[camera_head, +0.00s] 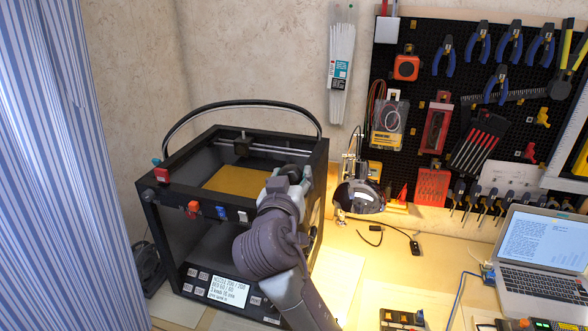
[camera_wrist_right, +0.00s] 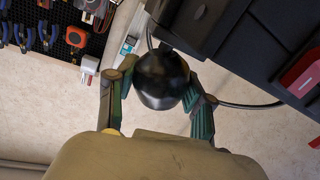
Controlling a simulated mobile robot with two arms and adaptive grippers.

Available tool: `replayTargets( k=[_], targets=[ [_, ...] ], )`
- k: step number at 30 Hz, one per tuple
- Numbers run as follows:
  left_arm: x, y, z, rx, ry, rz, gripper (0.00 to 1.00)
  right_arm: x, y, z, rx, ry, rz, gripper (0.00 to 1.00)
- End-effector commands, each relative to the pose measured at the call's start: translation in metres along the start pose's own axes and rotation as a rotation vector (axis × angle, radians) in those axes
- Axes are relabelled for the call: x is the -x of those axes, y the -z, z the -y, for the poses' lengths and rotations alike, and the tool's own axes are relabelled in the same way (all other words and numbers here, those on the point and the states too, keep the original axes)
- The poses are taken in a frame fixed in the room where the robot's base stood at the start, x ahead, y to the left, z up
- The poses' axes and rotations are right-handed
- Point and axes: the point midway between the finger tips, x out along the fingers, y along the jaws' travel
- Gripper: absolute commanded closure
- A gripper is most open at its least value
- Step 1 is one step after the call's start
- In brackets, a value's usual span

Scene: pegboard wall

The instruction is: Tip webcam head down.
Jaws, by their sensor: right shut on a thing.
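The webcam head is a black rounded ball (camera_wrist_right: 161,80) in the right wrist view. It sits between the two green-grey fingers of my right gripper (camera_wrist_right: 160,88), which is shut on it, one finger at each side. In the head view my right gripper (camera_head: 292,178) is at the right front top edge of the black 3D printer (camera_head: 318,150). There the webcam is mostly hidden by my gripper and wrist, and its tilt cannot be made out. My left gripper is in neither view.
A desk lamp (camera_head: 358,196) stands close to the right of the printer. A pegboard (camera_head: 455,60) with tools hangs behind, and a laptop (camera_head: 545,255) sits at the right. A striped curtain (camera_head: 60,150) hangs at the left.

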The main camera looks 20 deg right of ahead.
Motion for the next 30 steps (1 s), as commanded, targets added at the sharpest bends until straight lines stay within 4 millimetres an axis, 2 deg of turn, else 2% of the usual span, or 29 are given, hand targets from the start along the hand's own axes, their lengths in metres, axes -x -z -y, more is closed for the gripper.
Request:
replayTargets(
  k=[1, 9, 25, 26, 30],
  targets=[
    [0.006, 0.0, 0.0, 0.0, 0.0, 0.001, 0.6, 0.0, 0.003, 0.0, 0.027, -0.001, 0.004, 0.83],
    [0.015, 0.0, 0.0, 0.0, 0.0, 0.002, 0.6, -0.001, 0.001, 0.003, 0.137, -0.005, 0.019, 0.83],
    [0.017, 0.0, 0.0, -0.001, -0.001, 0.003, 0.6, -0.001, 0.001, 0.004, 0.167, -0.007, 0.02, 0.83],
    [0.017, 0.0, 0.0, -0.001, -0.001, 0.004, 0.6, -0.001, 0.001, 0.004, 0.167, -0.007, 0.02, 0.46],
    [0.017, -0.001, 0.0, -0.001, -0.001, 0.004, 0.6, -0.001, 0.0, 0.004, 0.166, -0.007, 0.022, 0.23]
  ],
)
